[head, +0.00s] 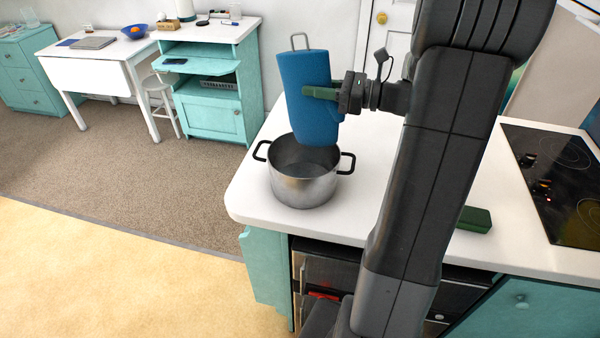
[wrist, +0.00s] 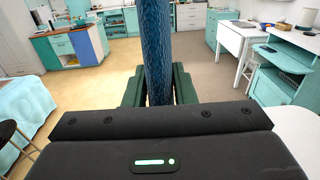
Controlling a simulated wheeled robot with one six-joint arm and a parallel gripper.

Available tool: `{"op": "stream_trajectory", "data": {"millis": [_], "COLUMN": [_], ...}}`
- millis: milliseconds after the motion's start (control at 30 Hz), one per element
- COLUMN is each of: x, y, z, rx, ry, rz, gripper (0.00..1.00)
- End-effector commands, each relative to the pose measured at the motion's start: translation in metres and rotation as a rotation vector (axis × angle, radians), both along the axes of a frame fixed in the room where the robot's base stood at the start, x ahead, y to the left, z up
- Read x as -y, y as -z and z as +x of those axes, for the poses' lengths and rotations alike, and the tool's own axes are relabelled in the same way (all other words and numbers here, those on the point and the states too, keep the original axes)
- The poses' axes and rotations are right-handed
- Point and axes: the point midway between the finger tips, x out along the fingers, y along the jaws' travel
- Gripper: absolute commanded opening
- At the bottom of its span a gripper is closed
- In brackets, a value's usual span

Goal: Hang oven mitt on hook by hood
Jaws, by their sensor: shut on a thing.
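A blue oven mitt (head: 307,95) hangs upright in my gripper (head: 318,92), with a grey wire loop (head: 299,41) at its top. My gripper's green fingers are shut on it near the middle. The mitt is held above the steel pot, toward its far side. In the wrist view the mitt (wrist: 156,50) stands edge-on between the green fingers (wrist: 158,88). No hook by a hood can be made out in either view.
A steel pot (head: 303,186) with black handles stands on the white counter (head: 245,200). A teal cabinet (head: 215,110) and white table (head: 100,65) stand at the back left.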

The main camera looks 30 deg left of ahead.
Motion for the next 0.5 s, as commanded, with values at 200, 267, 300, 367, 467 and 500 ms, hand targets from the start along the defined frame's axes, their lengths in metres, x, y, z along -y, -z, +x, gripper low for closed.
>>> {"op": "stream_trajectory", "data": {"millis": [200, 267, 300, 367, 467, 500], "x": [0.0, 0.0, 0.0, 0.0, 0.0, 0.0], "y": [0.001, 0.001, 0.001, 0.001, 0.006, 0.011], "z": [0.0, 0.0, 0.0, 0.0, 0.0, 0.001], "rx": [0.001, 0.001, 0.001, 0.001, -0.002, -0.004], "ry": [0.0, 0.0, 0.0, 0.0, 0.0, 0.0], "rz": [0.0, 0.0, 0.0, 0.0, 0.0, 0.0], "gripper": [0.0, 0.0, 0.0, 0.0, 0.0, 0.0]}}
